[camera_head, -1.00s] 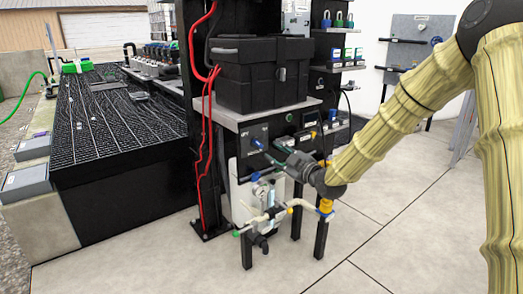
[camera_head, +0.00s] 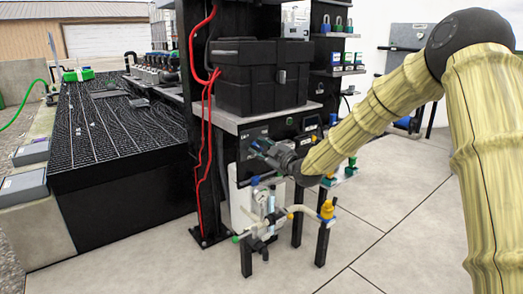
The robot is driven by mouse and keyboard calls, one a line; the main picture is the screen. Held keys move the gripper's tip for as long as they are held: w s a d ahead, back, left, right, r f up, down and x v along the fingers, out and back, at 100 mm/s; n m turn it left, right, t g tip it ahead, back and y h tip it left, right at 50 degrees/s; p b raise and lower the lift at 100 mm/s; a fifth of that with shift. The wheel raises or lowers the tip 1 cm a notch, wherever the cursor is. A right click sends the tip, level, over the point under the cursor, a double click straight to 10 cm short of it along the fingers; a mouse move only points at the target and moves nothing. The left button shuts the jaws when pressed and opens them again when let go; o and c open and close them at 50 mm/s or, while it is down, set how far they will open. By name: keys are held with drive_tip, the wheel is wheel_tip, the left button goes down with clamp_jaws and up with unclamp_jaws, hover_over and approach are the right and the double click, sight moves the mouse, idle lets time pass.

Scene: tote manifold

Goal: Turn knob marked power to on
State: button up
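A dark grey control panel (camera_head: 252,133) is mounted under the shelf that carries a black tote. My gripper (camera_head: 261,149) is in front of this panel, reaching in from the right, with its fingertips at or very close to the panel face. A small patch of blue shows at the fingertips, where the panel's blue knob is. The gripper covers most of the knob, so its pointer and the power marking cannot be read. Whether the fingers touch or enclose the knob is too small to tell.
The black tote (camera_head: 262,76) sits on the grey shelf (camera_head: 235,119) above. Red hoses (camera_head: 209,120) run down the black post to the left. White piping with a yellow fitting (camera_head: 326,209) is below my gripper. The floor at front right is clear.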

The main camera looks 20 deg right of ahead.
clamp_jaws()
drive_tip(key=shift+r+m+p, duration=0.15)
drive_tip(key=shift+m+p, duration=0.15)
drive_tip(key=shift+p, duration=0.35)
drive_tip(key=m+p, duration=0.5)
drive_tip(key=p, duration=0.2)
drive_tip(key=shift+d+r+m, duration=0.15)
drive_tip(key=shift+d+m, duration=0.05)
drive_tip(key=shift+m, duration=0.2)
drive_tip(key=m+p, duration=0.2)
drive_tip(key=m, duration=0.2)
drive_tip(key=m+p, duration=0.2)
drive_tip(key=m, duration=0.1)
drive_tip(key=m+p, duration=0.2)
drive_tip(key=m, duration=0.2)
drive_tip(key=shift+w+d+f+m, duration=0.15)
drive_tip(key=shift+d+f+m, duration=0.1)
drive_tip(key=shift+m, duration=0.05)
